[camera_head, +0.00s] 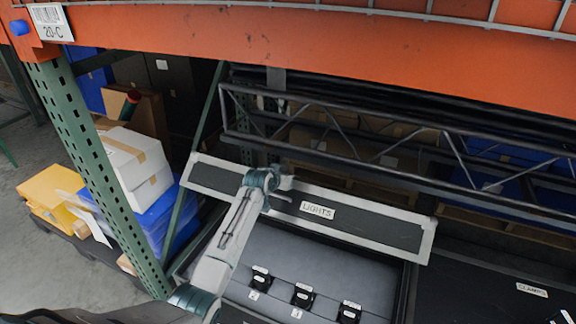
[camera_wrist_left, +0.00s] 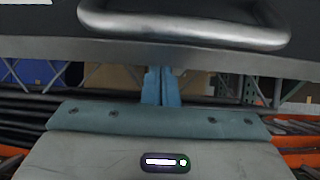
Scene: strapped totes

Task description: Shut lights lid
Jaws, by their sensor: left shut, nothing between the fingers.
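The tote lid (camera_head: 345,222) marked LIGHTS stands open and tilted, a dark panel with a pale frame. Below it is the grey tote interior (camera_head: 310,262) with several small black items (camera_head: 302,294) in a row. My left arm comes in from the lower left, and its left gripper (camera_head: 284,184) is by the lid's upper part, left of the label, partly hidden by my wrist. In the left wrist view the blue fingers (camera_wrist_left: 161,86) are shut and empty, just below a dark panel with a metal bar handle (camera_wrist_left: 185,28). Contact with the panel cannot be told. My right gripper is not in view.
An orange rack beam (camera_head: 300,50) crosses above, with a green perforated post (camera_head: 95,170) at left. A black metal truss (camera_head: 380,150) runs behind the lid. A dark surface marked CLAMPS (camera_head: 490,285) lies at right. Boxes (camera_head: 135,165) stand beyond the post.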

